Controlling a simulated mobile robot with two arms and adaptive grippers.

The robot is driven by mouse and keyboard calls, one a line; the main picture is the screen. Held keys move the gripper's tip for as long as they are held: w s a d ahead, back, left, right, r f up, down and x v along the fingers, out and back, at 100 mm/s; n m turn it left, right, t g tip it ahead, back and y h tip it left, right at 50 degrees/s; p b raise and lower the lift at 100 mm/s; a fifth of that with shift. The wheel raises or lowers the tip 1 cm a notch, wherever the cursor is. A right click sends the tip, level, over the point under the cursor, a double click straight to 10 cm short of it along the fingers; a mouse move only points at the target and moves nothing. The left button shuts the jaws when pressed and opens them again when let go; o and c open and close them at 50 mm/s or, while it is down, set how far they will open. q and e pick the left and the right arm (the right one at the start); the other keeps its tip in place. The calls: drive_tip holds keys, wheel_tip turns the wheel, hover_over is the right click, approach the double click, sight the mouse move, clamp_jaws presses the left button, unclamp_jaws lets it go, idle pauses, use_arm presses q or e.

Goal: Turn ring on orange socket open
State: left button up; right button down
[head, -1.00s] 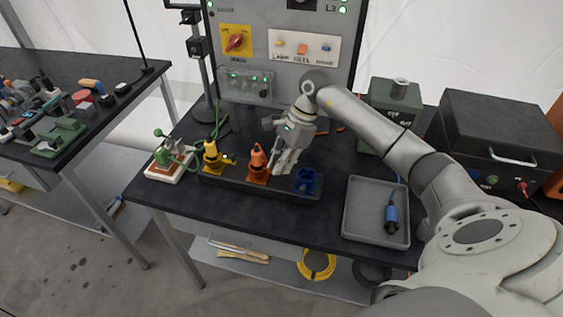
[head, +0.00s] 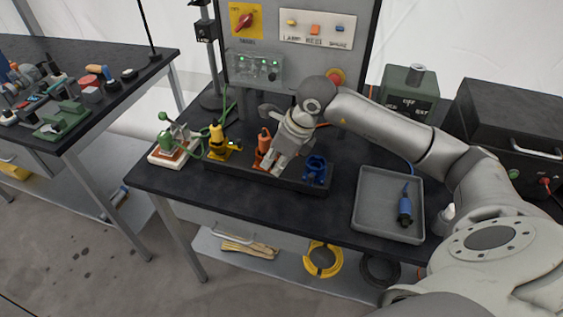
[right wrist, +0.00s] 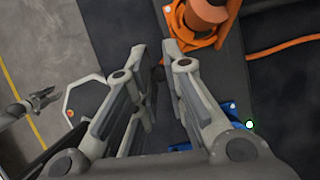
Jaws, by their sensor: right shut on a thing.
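The orange socket (head: 263,146), with an orange plug standing in it, is in the dark socket strip on the table. It also shows at the top of the right wrist view (right wrist: 200,22). My right gripper (head: 276,168) is low at the right side of this socket, shut on its ring. In the right wrist view the fingertips (right wrist: 156,52) are close together just beside the orange base. The gripped part is mostly hidden by the fingers, so the ring's angle cannot be told. My left gripper (right wrist: 43,98) shows small in the right wrist view, fingers apart and empty.
The yellow socket (head: 218,146) stands left of the orange one and the empty blue socket (head: 316,168) right. A grey tray (head: 362,205) holds a blue plug. The panel (head: 300,70) rises behind. A green device (head: 172,147) stands at the left.

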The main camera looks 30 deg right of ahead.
drive_tip(key=a+m+h+b, duration=0.1)
drive_tip(key=m, duration=0.1)
drive_tip(key=w+a+m+h+b, duration=0.1)
drive_tip(key=m, duration=0.2)
drive_tip(key=w+a+m+h+b, duration=0.1)
drive_tip(key=a+m, duration=0.1)
drive_tip(key=shift+m+t+b, duration=0.35)
drive_tip(key=shift+m+t, duration=0.05)
drive_tip(key=shift+r, duration=0.15)
drive_tip(key=c, duration=1.5)
unclamp_jaws()
drive_tip(key=shift+w, duration=0.15)
drive_tip(key=v, duration=1.2)
